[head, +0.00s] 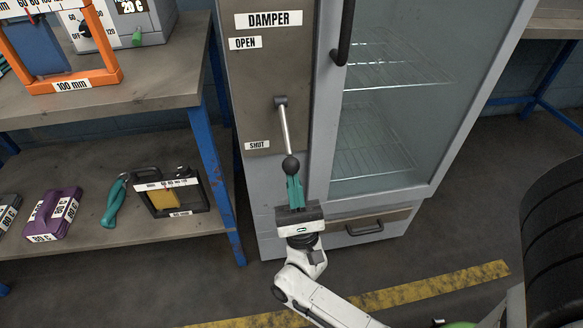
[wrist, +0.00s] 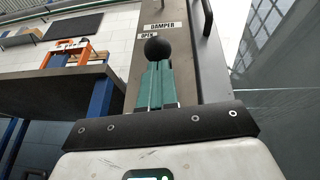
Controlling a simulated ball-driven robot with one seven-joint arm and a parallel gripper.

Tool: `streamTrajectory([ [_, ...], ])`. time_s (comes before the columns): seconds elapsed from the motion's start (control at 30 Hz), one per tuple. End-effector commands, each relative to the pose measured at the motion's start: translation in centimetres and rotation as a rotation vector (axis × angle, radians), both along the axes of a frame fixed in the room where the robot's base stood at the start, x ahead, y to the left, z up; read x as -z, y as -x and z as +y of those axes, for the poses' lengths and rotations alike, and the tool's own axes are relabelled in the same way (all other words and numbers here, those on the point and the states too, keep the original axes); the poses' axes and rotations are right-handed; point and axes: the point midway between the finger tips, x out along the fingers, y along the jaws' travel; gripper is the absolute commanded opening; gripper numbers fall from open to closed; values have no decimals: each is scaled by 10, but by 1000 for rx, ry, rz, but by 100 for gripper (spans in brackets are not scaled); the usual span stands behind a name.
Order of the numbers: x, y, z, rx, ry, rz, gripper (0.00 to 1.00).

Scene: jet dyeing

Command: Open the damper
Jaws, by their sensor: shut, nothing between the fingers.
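The damper lever (head: 284,130) is a silver rod on a pivot, on a brown panel at the left of a glass-door cabinet. It hangs down, with its black ball knob (head: 291,165) below the SHUT label (head: 257,145). The OPEN label (head: 245,43) is higher, under the DAMPER sign (head: 268,19). My gripper (head: 294,185) has teal fingers, shut with nothing between them. The fingertips are just below the knob; I cannot tell whether they touch it. In the wrist view the knob (wrist: 158,49) shows right at the fingertips and hides the rod.
The cabinet's glass door (head: 390,110) has a black handle (head: 343,35), right of the lever. A workbench (head: 150,100) with blue legs stands at the left, holding an orange frame (head: 75,88). A black tyre-like object (head: 555,235) is at the right.

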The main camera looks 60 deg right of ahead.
Motion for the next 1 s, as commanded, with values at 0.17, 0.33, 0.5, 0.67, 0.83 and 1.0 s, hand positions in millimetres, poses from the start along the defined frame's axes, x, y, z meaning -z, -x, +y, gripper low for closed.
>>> streamTrajectory([
  [0.17,-29,9,12,-3,-104,80,0],
  [0.33,-46,15,20,-2,-200,155,0],
  [0.5,-63,21,26,0,-292,226,0],
  [0.67,-79,24,30,1,-375,289,0],
  [0.83,-95,26,33,1,-458,354,0],
  [1.0,-112,28,35,2,-537,417,0],
])
